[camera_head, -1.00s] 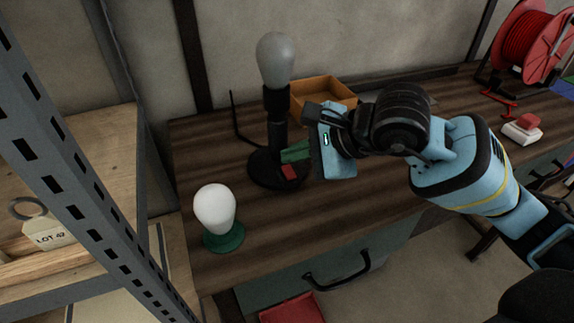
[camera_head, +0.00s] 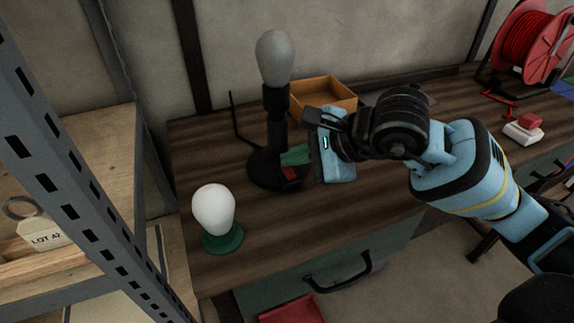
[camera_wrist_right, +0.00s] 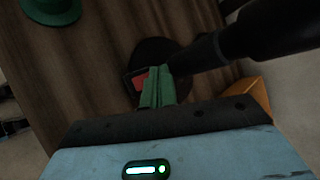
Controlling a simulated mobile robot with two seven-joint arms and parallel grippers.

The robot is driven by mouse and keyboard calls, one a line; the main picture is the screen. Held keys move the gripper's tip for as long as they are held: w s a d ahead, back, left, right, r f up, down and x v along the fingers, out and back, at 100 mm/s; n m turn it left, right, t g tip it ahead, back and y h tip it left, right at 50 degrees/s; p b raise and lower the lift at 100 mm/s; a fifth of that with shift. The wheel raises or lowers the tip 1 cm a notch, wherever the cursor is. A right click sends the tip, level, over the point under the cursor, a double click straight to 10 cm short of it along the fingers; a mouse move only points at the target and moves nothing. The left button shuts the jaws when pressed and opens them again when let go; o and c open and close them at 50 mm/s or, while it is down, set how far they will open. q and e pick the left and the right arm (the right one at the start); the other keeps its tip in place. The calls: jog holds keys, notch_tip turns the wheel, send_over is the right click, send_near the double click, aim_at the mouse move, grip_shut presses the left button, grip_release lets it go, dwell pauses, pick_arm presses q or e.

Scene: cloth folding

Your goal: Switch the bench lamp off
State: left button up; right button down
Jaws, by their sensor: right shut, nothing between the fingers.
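The bench lamp (camera_head: 276,105) stands upright on the bench, with a black stem, a round black base and a grey bulb that shows no glow. A red switch (camera_head: 290,174) is on its base, and it also shows in the right wrist view (camera_wrist_right: 139,81). My right gripper (camera_head: 295,155) reaches in from the right, its green fingers shut and empty. The fingertips are low over the base, close beside the switch; I cannot tell whether they touch it. In the right wrist view the fingers (camera_wrist_right: 157,86) partly cover the base. My left gripper is out of view.
A white bulb on a green base (camera_head: 224,239) stands at the bench's front left. An orange tray (camera_head: 325,98) lies behind my right gripper. A grey shelf post (camera_head: 75,190) rises at left. A red cable reel (camera_head: 528,40) is at far right. The bench front middle is clear.

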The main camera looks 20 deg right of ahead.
dwell(0.3)
jog(key=shift+r, duration=0.1)
jog(key=shift+s+r+p, duration=0.1)
jog(key=shift+r+p, duration=0.4)
jog(key=shift+r, duration=0.1)
